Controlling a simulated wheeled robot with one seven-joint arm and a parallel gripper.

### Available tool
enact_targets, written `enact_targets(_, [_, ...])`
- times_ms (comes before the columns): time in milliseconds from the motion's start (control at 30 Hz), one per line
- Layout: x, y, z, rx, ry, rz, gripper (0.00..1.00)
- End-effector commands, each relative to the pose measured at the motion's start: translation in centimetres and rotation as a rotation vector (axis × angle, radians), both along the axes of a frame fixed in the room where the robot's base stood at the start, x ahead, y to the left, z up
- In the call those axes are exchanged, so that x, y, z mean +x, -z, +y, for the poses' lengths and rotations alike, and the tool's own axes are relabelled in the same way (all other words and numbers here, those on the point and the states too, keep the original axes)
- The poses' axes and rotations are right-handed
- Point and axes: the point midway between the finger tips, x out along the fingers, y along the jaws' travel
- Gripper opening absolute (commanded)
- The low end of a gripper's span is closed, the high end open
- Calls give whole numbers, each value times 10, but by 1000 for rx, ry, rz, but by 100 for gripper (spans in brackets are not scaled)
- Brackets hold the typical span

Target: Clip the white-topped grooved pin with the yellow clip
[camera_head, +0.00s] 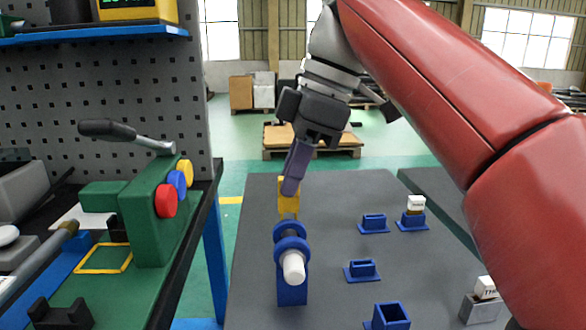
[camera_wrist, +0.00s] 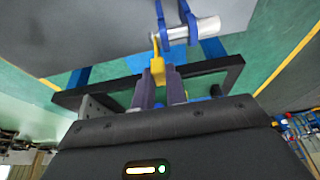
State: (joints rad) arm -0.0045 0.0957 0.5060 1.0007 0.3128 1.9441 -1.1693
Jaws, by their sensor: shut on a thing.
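My gripper (camera_head: 291,186) points down over the grey table and is shut on the yellow clip (camera_head: 288,204). In the wrist view the clip (camera_wrist: 158,70) sticks out between the two dark fingers (camera_wrist: 160,88). The white-topped pin (camera_head: 293,267) lies level through the rings of a blue stand (camera_head: 291,292), its white end toward the head camera. In the wrist view the pin (camera_wrist: 208,27) shows as a pale cylinder, and the clip's tip is close to its narrow end. I cannot tell whether they touch. The pin's groove is not clearly visible.
Small blue holders (camera_head: 374,223) stand on the table's right side; one bears a white-topped piece (camera_head: 415,205). A grey block with a white-topped piece (camera_head: 482,305) stands at the right. A green fixture with a lever (camera_head: 155,215) is on the left bench, past a gap.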

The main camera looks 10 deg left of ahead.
Motion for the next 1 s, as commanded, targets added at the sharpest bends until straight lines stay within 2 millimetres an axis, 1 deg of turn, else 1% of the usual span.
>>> enact_targets(1000, [0, 24, 0, 0, 0, 0, 0])
